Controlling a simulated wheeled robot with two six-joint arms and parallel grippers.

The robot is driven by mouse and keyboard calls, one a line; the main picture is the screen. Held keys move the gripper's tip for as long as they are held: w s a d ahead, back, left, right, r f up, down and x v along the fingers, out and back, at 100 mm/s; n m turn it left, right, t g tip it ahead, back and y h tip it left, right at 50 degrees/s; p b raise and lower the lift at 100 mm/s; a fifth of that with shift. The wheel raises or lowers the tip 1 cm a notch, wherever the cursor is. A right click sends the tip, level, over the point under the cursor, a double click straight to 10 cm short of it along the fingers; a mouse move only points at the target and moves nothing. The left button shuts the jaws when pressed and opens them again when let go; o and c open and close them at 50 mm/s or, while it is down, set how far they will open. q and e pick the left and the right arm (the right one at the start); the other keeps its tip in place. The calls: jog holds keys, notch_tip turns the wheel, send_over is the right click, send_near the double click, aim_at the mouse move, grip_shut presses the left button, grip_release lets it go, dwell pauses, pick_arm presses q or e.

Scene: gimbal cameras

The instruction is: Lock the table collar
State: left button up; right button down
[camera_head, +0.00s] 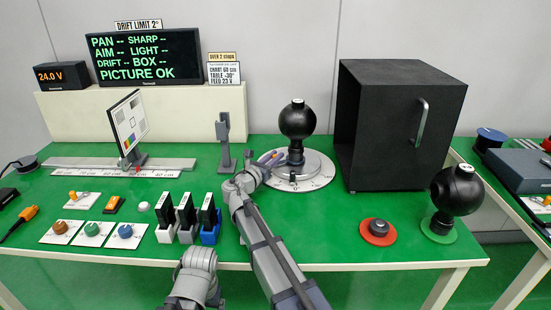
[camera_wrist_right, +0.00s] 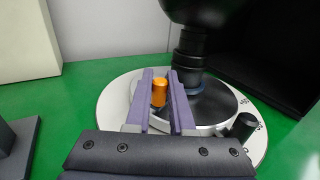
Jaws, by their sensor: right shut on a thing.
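The round turntable (camera_head: 312,182) with a marked pale scale stands near the middle of the green table. It also shows in the right wrist view (camera_wrist_right: 115,112). A black ball-shaped camera (camera_head: 297,120) stands upright on its post. My right gripper (camera_head: 272,157) reaches the turntable's near left side. In the right wrist view its purple fingers (camera_wrist_right: 167,88) are shut on a small upright orange knob (camera_wrist_right: 159,92) beside the black post (camera_wrist_right: 190,60). A black knob (camera_wrist_right: 243,127) sits at the turntable's right edge. Part of my left arm shows low in the head view; its gripper does not.
A black open box (camera_head: 400,125) stands right of the turntable. A grey stand (camera_head: 223,140) is close on the left, with a test chart (camera_head: 129,122) on a rail beyond it. Several dark modules (camera_head: 187,215) stand left of my right arm. A second black ball (camera_head: 457,190) stands at right.

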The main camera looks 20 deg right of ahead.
jog(key=c, duration=0.8)
grip_release()
jog(key=shift+o, duration=0.2)
